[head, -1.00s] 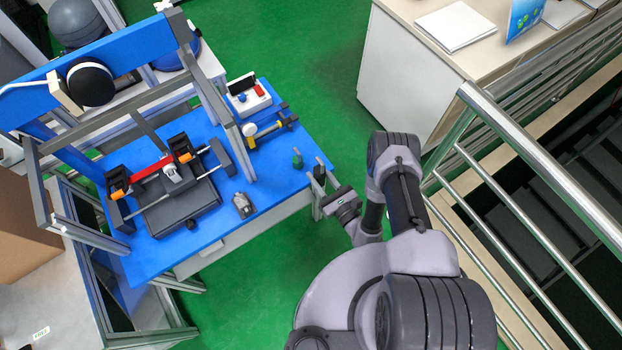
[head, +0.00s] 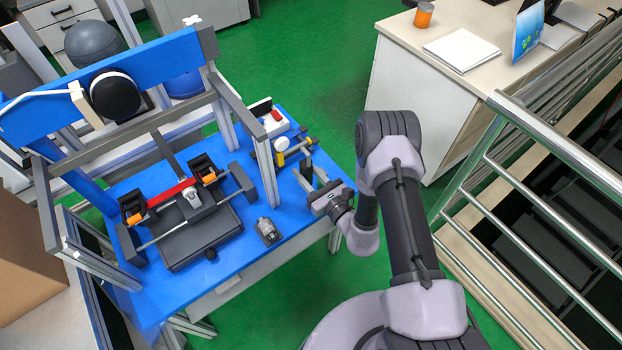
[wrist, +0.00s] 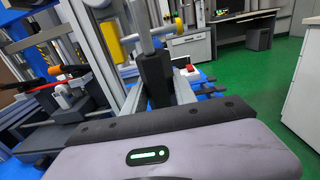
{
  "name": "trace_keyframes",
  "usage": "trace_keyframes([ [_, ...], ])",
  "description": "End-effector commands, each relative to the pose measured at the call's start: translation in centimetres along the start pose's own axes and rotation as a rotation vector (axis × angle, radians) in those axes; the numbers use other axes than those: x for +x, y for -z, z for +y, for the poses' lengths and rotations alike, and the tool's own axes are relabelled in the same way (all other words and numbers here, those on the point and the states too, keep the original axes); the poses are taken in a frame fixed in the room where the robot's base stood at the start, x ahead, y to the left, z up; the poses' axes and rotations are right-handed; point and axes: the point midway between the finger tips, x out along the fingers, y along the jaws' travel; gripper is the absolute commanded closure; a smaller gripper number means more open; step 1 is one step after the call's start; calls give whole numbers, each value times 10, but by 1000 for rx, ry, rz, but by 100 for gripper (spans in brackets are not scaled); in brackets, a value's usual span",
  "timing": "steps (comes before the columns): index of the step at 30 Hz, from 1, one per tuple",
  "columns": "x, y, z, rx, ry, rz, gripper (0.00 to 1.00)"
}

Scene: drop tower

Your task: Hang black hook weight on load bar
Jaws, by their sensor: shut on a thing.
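My gripper (head: 308,180) is at the right edge of the blue table, shut on a dark upright piece that looks like the black hook weight. In the wrist view the black weight (wrist: 154,78) stands between the fingers, with a silver stem above it; its hook shape is not clear. On the blue table (head: 235,265) a rig carries a red bar (head: 172,192) between two black blocks with orange parts, and a thin silver rod (head: 160,236) nearer. I cannot tell which is the load bar. The gripper is well to the right of both.
A grey frame upright (head: 262,165) stands between my gripper and the rig. A yellow-and-silver tool (head: 281,145) and a white box with a red button (head: 272,120) are close behind the gripper. A small grey device (head: 268,231) lies at the front edge. Metal railings (head: 540,125) are at right.

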Motion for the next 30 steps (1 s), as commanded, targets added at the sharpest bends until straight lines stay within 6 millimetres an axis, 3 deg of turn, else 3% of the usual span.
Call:
trace_keyframes([
  [15, 49, -1, 0, 0, 0, -3, 100],
  [21, 48, 12, 0, 1, 1, -2, 100],
  [30, 48, 13, 0, 1, 1, -2, 100],
])
